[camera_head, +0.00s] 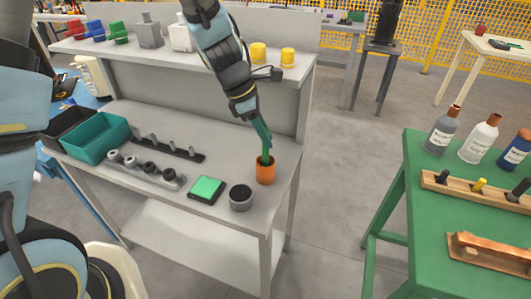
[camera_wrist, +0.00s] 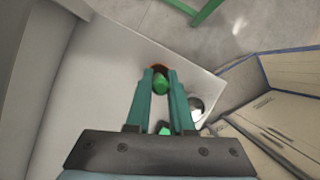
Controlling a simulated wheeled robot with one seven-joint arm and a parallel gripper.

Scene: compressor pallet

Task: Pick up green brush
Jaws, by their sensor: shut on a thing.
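The green brush (camera_head: 265,157) stands in an orange cup (camera_head: 265,174) at the right front of the grey workbench. Its lower end is hidden inside the cup. My gripper (camera_head: 266,146) reaches down from above, its teal fingers closed around the upper part of the brush. In the wrist view, the green end of the brush (camera_wrist: 160,84) sits between the two fingertips (camera_wrist: 160,77). The orange cup's rim (camera_wrist: 159,67) shows just beyond them.
A grey cup (camera_head: 241,198) and a green pad (camera_head: 207,188) stand left of the orange cup. A teal bin (camera_head: 95,140) and a dark rack (camera_head: 165,147) are farther left. The upper shelf (camera_head: 215,58) holds yellow cylinders (camera_head: 258,53). A green table (camera_head: 420,225) stands right.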

